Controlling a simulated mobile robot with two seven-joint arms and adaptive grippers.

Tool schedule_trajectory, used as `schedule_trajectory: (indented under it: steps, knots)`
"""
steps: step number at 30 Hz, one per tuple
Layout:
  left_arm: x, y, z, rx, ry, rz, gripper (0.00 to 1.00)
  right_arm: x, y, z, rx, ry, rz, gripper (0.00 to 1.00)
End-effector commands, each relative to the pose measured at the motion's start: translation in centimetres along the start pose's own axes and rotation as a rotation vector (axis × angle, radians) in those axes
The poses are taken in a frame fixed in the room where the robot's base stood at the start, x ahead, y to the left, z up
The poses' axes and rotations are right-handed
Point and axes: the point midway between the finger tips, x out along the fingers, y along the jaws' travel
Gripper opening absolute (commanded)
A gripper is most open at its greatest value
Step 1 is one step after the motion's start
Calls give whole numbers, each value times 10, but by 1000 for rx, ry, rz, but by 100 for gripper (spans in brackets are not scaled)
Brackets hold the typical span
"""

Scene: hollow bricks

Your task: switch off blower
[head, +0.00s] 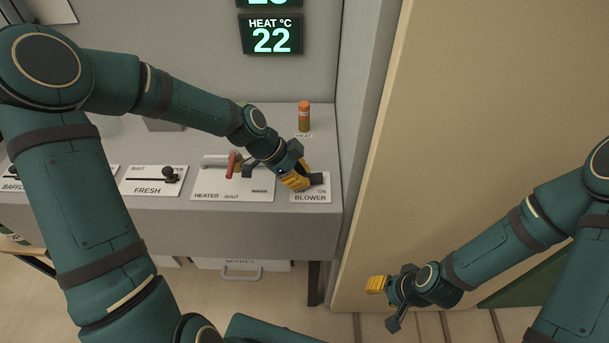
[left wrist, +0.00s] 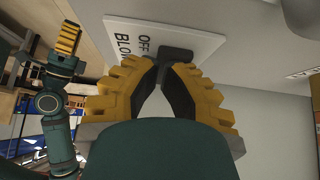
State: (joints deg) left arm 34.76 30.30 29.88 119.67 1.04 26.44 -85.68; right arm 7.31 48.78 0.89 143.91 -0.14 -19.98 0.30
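An orange-capped bottle-like knob (head: 304,117) labelled HEAT stands behind the blower plate. A red-handled heater lever (head: 234,163) and a fresh slider (head: 170,174) are to the left. A display (head: 271,35) reads 22. A tan panel (head: 480,120) stands at the right.

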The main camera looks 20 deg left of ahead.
Motion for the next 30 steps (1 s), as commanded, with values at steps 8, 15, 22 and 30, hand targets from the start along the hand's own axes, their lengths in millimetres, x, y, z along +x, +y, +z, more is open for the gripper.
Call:
schedule_trajectory:
  steps: [8, 15, 22, 30]
  knots:
    - [0, 0, -3, 2, 0, 0, 0, -1, -1, 0, 0, 1, 0, 47]
    - [2, 0, -11, 4, 0, 0, 0, 0, 0, 0, 0, 1, 0, 47]
    - [3, 0, -18, 4, 0, 0, 0, 0, 0, 0, 0, 1, 0, 47]
    - [3, 0, -18, 3, 0, 0, 0, 0, 0, 0, 0, 1, 0, 47]
